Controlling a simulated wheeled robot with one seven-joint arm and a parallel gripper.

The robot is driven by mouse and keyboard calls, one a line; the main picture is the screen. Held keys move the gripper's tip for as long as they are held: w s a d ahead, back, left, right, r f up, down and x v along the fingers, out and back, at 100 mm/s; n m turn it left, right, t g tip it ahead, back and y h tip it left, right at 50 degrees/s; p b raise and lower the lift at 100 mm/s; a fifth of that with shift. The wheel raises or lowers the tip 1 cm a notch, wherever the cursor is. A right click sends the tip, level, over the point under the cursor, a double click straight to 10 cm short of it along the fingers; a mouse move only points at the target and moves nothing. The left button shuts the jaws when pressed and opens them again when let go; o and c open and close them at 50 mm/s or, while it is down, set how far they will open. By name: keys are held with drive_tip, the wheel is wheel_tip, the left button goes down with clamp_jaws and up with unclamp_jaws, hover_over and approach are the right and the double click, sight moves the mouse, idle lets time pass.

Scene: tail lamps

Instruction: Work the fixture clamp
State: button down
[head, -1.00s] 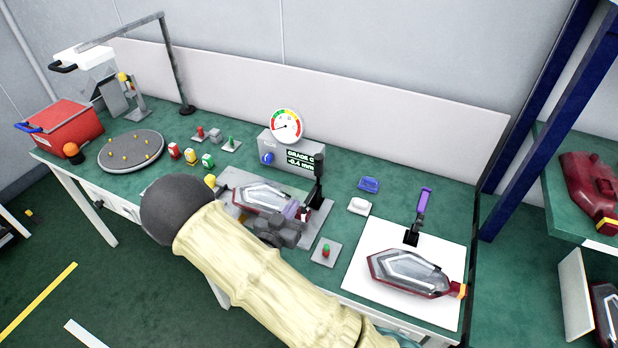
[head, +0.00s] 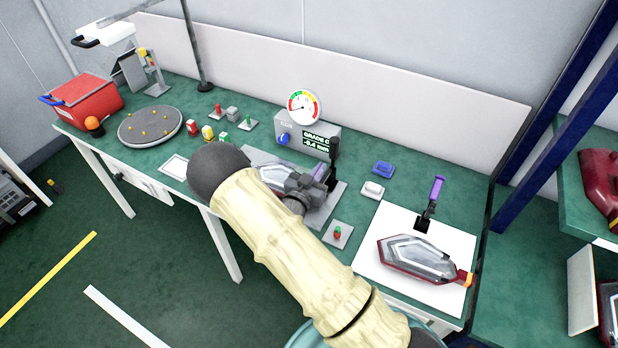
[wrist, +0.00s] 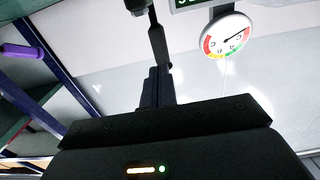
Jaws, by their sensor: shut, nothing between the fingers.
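The fixture (head: 258,154) is a grey plate on the bench with a tail lamp (head: 272,176) lying on it. A black upright clamp part (head: 333,160) stands at its right side; a dark upright part also shows in the wrist view (wrist: 158,45). My gripper (head: 322,176) is over the fixture's right part, close to the black upright; I cannot tell whether they touch. In the wrist view my gripper's dark fingers (wrist: 156,88) are together with nothing between them. A purplish piece shows by the fingers, mostly hidden. My arm hides the fixture's front.
Behind stands a gauge box (head: 290,130) with a round dial (head: 304,107) and a display. To the right, a white board (head: 375,262) holds a second lamp (head: 415,258) and a purple-handled clamp (head: 432,200). A small button plate (head: 338,235) lies in front. A round tray (head: 150,126) stands left.

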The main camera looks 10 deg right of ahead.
sight(332, 150)
drive_tip(key=p+x, duration=0.1)
drive_tip(key=x, duration=0.5)
drive_tip(key=shift+p, duration=0.3)
drive_tip(key=shift+a, duration=0.25)
drive_tip(key=shift+d, duration=0.2)
drive_tip(key=shift+w+r, duration=0.1)
